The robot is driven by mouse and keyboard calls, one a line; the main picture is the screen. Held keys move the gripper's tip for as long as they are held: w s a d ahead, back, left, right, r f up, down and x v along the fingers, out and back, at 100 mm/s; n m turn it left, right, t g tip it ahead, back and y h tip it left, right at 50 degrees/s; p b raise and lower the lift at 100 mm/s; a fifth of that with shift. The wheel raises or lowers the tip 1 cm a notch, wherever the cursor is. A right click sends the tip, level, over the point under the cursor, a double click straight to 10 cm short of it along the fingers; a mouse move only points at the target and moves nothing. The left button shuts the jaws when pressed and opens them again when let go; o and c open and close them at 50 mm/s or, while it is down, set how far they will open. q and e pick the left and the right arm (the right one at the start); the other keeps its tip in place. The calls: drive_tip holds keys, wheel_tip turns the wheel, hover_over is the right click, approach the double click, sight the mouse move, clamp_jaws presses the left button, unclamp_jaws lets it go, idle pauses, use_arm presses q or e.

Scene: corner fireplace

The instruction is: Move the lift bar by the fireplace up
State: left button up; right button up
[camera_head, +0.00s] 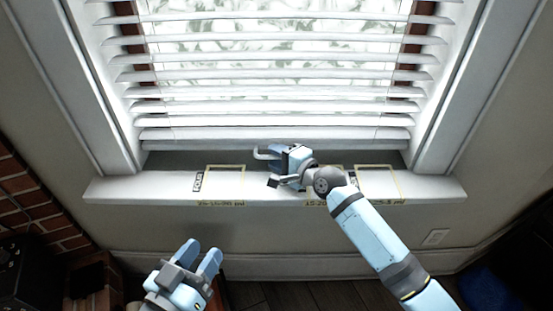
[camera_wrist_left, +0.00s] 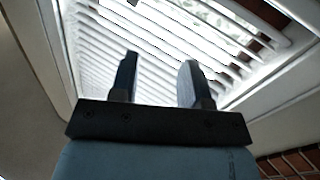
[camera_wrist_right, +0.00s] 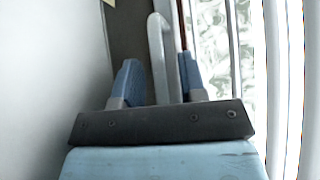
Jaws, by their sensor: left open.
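The lift bar, a pale grey U-shaped handle (camera_head: 263,153), juts out below the lowest slat of the white blind (camera_head: 280,119) at the window. My right gripper (camera_head: 274,166) reaches across the sill just in front of it. In the right wrist view the bar (camera_wrist_right: 157,50) runs between the two fingers of my right gripper (camera_wrist_right: 160,80), which stand apart; contact is unclear. My left gripper (camera_head: 205,255) is open and empty, low in front of the sill. In the left wrist view its fingers (camera_wrist_left: 158,80) point towards the blind with nothing between them.
The white sill (camera_head: 130,188) juts out under the window and carries yellow-edged markings (camera_head: 226,182). A brick surround (camera_head: 35,205) stands at the left. White window frames (camera_head: 82,90) bound both sides.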

drive_tip(key=shift+w+a, duration=0.1)
drive_tip(key=shift+a, duration=0.05)
drive_tip(key=shift+c, duration=0.2)
clamp_jaws()
drive_tip(key=shift+r, duration=0.1)
